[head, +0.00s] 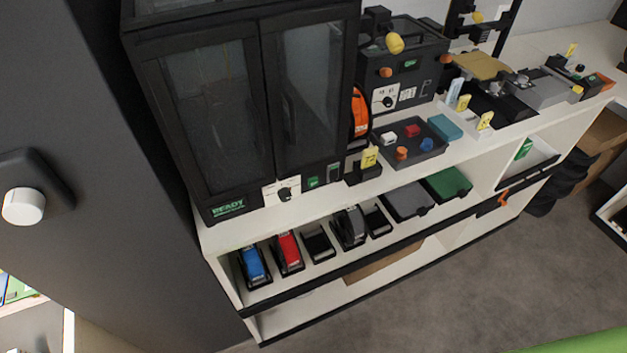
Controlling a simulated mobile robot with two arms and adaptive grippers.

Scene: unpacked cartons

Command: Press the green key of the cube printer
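I cannot tell for sure which machine is the cube printer. A tall black machine (265,100) with two glass doors stands at the left end of the white counter. Its lower front has a green READY display (228,207), a white dial panel (283,191) and a small green key (313,182). A smaller black boxy machine (425,72) stands to its right. It has a green key (410,63), orange knobs and a white dial panel (385,98). Neither of my grippers is in view, and nothing touches either green key.
A dark tray (420,152) with coloured blocks sits on the counter (545,122). Several spool-like holders, including a blue one (253,265) and a red one (289,251), stand on the shelf below. A dark grey panel with a white knob (23,206) is at left.

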